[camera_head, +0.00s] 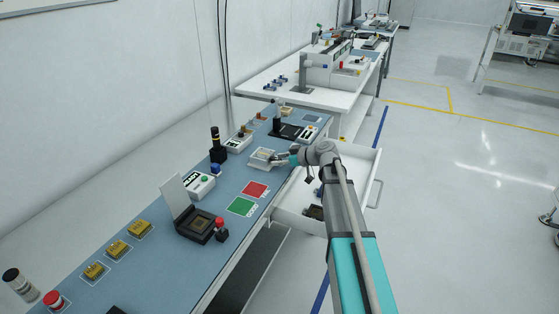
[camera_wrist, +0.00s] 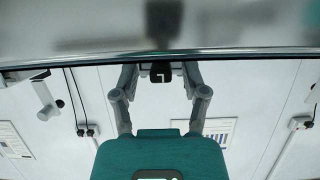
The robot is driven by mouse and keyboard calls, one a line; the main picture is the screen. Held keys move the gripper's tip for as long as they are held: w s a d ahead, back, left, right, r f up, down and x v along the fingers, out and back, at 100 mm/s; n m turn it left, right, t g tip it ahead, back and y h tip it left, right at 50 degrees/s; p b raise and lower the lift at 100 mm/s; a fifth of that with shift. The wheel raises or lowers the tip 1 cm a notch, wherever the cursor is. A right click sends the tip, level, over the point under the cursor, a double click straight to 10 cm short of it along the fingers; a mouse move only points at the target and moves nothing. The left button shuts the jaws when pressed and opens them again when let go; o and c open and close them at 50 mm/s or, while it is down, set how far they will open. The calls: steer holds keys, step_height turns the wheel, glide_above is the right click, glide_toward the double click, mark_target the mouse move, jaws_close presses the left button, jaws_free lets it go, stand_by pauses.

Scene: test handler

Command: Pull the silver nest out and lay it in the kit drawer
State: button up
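A small pale silver block, which looks like the silver nest (camera_head: 262,157), sits at the front edge of the blue bench top. My gripper (camera_head: 281,160) is at its right side, close to it. In the wrist view a shiny silver surface fills the top, and a small dark tab (camera_wrist: 160,72) shows just under its edge. The gripper's two fingers (camera_wrist: 160,82) stand apart on either side of this tab. Their tips are partly hidden, so I cannot tell whether they touch anything. The kit drawer (camera_head: 289,222) is pulled out below the bench, partly behind my arm.
A dark item (camera_head: 314,212) lies in the drawer. A red pad (camera_head: 255,189) and a green pad (camera_head: 241,206) lie on the bench. An open dark socket with a raised lid (camera_head: 195,224) stands nearer. Several small devices line the back. The floor right of the drawer is clear.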

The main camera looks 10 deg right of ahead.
jaws_close()
steer(key=shift+s+d, duration=0.45)
steer(key=shift+d, duration=0.15)
stand_by(1.3)
steer(key=shift+s+d, duration=0.85)
steer(key=shift+d, duration=0.3)
steer(key=shift+s+d, duration=0.8)
steer(key=shift+d, duration=0.3)
